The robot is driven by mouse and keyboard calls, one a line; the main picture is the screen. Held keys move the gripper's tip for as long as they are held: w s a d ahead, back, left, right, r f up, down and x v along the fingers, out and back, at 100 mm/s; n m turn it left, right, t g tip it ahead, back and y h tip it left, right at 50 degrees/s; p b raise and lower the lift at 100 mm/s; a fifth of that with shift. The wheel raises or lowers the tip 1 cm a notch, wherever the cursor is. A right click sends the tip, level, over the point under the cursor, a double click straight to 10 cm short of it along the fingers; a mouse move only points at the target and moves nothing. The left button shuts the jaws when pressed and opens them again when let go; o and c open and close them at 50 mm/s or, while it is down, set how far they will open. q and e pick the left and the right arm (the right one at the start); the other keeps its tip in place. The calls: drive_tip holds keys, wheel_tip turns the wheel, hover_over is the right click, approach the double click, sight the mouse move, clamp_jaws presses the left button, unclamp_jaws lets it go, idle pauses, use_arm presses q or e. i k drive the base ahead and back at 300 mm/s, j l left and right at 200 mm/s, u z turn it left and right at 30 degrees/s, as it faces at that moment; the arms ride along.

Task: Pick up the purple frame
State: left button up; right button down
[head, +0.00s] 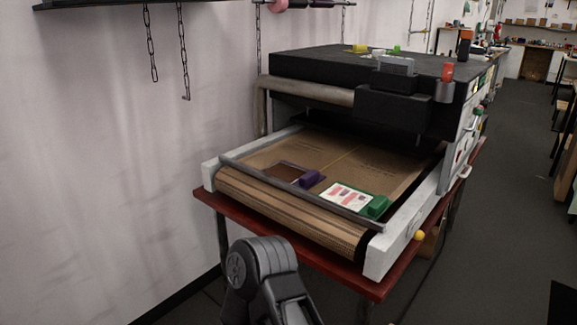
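The purple frame (311,179) lies flat on the brown conveyor belt of a black-topped machine, left of the belt's middle. It has a thick purple block on its right side and thin edges around a dark brown panel. A grey bar runs along the belt's front, just before the frame. Neither of my grippers shows. Only a dark, rounded joint and link of one of my arms stands at the bottom, in front of the machine and well apart from the frame.
A green frame (377,206) with a white and pink print lies right of the purple one. The machine's black housing (360,75) overhangs the belt's rear. A red table (280,237) supports it. A wall (100,150) is at left; grey floor (500,200) is open at right.

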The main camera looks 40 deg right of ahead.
sight(305, 179)
drive_tip(key=i+l, duration=0.1)
drive_tip(key=i, duration=0.8)
drive_tip(key=i+l, duration=0.1)
drive_tip(key=i, duration=0.85)
drive_tip(key=z, duration=3.45)
